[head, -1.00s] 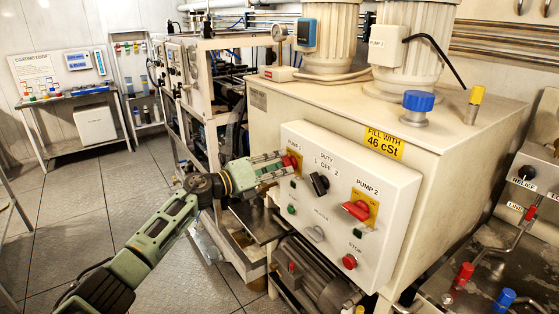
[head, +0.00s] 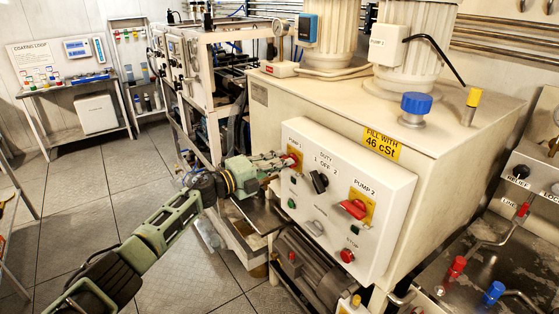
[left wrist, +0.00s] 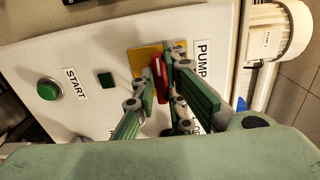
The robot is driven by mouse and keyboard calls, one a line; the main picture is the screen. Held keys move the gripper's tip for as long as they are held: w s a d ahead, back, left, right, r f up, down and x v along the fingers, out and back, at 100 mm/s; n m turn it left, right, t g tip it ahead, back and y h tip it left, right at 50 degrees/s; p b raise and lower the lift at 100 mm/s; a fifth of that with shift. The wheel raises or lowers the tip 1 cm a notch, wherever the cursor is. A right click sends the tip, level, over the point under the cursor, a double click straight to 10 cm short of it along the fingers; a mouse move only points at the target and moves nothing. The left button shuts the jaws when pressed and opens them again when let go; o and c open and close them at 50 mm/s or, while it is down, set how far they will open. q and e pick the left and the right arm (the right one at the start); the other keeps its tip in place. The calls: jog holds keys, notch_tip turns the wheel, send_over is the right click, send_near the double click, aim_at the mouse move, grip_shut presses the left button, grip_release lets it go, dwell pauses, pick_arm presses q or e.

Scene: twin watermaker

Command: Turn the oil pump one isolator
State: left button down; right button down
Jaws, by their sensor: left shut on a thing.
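The pump one isolator is a red handle (head: 295,158) on a yellow plate at the upper left of the white control panel (head: 330,235). In the left wrist view the red handle (left wrist: 159,82) stands between my fingers, with its yellow plate (left wrist: 143,60) behind. My left gripper (head: 284,161) reaches in from the left and is shut on the handle; its fingers (left wrist: 164,78) lie on both sides and hide part of it. My right gripper is not in view.
The pump two isolator (head: 355,208), black duty selector (head: 320,182) and red stop button (head: 347,256) share the panel. A green start button (left wrist: 49,89) shows in the left wrist view. A motor (head: 305,270) sits below the panel. The floor at left is clear.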

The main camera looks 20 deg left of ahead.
pick_arm(q)
jog(key=shift+n, duration=0.3)
jog(key=c, duration=2.1)
grip_release()
jog(key=shift+a, duration=0.1)
jog(key=v, duration=1.2)
jog(key=shift+f, duration=0.2)
